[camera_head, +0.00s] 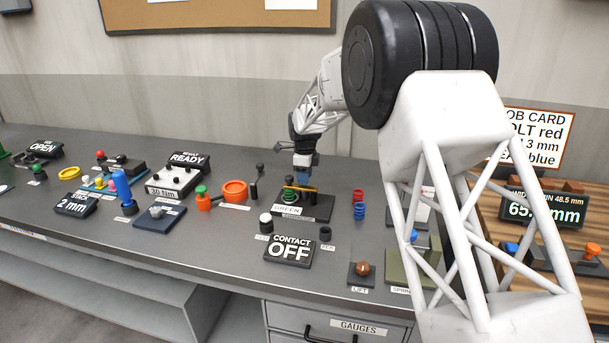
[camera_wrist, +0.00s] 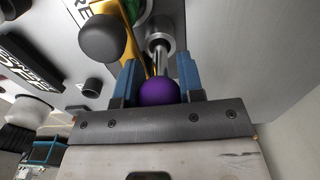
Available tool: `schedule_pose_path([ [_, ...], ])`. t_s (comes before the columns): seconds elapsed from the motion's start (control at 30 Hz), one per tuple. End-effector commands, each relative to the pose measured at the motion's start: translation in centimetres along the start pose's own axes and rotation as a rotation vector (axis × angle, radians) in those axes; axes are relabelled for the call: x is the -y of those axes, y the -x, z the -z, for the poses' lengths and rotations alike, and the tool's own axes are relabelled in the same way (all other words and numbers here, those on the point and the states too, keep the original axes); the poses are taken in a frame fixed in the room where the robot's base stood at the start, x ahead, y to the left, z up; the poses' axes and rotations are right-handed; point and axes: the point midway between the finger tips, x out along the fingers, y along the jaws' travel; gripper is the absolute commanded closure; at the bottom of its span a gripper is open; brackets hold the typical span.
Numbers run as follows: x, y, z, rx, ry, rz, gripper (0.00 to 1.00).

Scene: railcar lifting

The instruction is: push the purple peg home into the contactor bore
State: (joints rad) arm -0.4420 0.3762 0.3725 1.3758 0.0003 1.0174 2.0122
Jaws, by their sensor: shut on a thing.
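The purple peg (camera_wrist: 158,91) has a round purple head and a thin metal shaft. It sits between the two blue fingers of my gripper (camera_wrist: 160,72) in the wrist view, and they are shut on it. The shaft points at the silver collar of the contactor bore (camera_wrist: 166,26). The tip overlaps the collar, but I cannot tell how deep it is. In the head view my gripper (camera_head: 301,175) is over the dark contactor base (camera_head: 318,211) with its green coil (camera_head: 289,196). The peg is hidden there. The contact display (camera_head: 290,249) reads OFF.
A yellow bar (camera_wrist: 104,8) and a dark round knob (camera_wrist: 102,37) are close to the fingers. A white-capped button (camera_head: 266,222) and a small black post (camera_head: 325,234) stand in front of the contactor. Red and blue springs (camera_head: 360,209) stand to the right.

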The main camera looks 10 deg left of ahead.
Motion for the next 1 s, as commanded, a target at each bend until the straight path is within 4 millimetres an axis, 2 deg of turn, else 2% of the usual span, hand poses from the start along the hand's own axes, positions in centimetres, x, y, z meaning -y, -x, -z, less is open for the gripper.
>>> schedule_pose_path([
  [0.33, 0.0, -0.6, 0.0, 0.000, 0.000, 0.000, 0.90],
  [0.37, 0.0, -0.6, 0.0, 0.000, 0.000, 0.001, 0.60],
  [0.53, 0.0, -0.6, 0.0, 0.000, 0.000, 0.000, 0.35],
  [0.83, 0.0, -0.6, 0.0, -0.001, 0.000, -0.001, 0.35],
  [1.0, 0.0, 0.3, 0.0, 0.000, 0.000, 0.000, 0.35],
])
